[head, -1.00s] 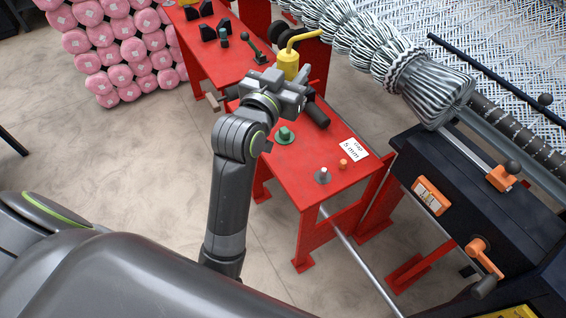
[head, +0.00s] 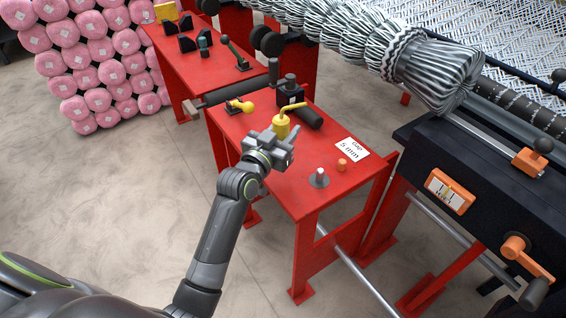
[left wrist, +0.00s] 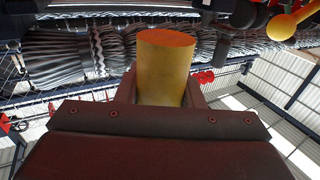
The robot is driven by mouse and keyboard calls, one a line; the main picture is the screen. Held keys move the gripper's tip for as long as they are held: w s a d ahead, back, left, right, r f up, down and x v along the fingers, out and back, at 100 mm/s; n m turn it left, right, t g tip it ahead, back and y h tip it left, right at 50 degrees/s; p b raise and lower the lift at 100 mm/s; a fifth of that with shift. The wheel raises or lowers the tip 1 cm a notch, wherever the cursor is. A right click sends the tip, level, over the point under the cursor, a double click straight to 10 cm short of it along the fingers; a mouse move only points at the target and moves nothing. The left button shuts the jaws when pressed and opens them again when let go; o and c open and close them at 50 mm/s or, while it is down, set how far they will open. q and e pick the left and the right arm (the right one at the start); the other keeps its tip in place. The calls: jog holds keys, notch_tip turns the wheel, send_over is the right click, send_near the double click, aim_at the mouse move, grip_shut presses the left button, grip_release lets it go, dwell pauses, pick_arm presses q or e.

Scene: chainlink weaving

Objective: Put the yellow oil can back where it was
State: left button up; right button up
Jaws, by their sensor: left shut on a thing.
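The yellow oil can (head: 281,127), with its bent spout, shows in the head view over the near red table (head: 310,205). My left gripper (head: 284,143) is shut on the can's body from the near side. The left wrist view also shows the yellow cylinder (left wrist: 167,75) between the fingers, with a reddish flat end face. The gripper hides the can's lower part in the head view, so I cannot tell whether it touches the tabletop. My right gripper is not in view.
A yellow-knobbed piece (head: 241,106), a black cylinder (head: 309,116), a grey peg (head: 319,178), an orange knob (head: 341,165) and a "gap 5 mm" card (head: 352,149) are on the table. The dark machine (head: 470,185) stands right. The table's front left is bare.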

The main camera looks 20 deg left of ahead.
pick_arm(q)
notch_tip(320, 180, down, 2)
jog(key=shift+f, duration=0.55)
jog(key=shift+f+b, duration=0.85)
jog(key=shift+f, duration=0.95)
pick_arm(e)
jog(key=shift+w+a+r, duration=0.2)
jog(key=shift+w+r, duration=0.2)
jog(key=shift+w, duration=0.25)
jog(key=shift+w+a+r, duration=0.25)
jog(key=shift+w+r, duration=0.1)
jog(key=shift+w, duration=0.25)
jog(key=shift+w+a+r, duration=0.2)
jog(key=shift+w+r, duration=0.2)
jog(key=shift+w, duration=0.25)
pick_arm(q)
jog(key=shift+f, duration=0.1)
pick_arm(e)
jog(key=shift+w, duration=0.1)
pick_arm(q)
jog(key=o, duration=1.1)
jog(key=shift+c, duration=0.2)
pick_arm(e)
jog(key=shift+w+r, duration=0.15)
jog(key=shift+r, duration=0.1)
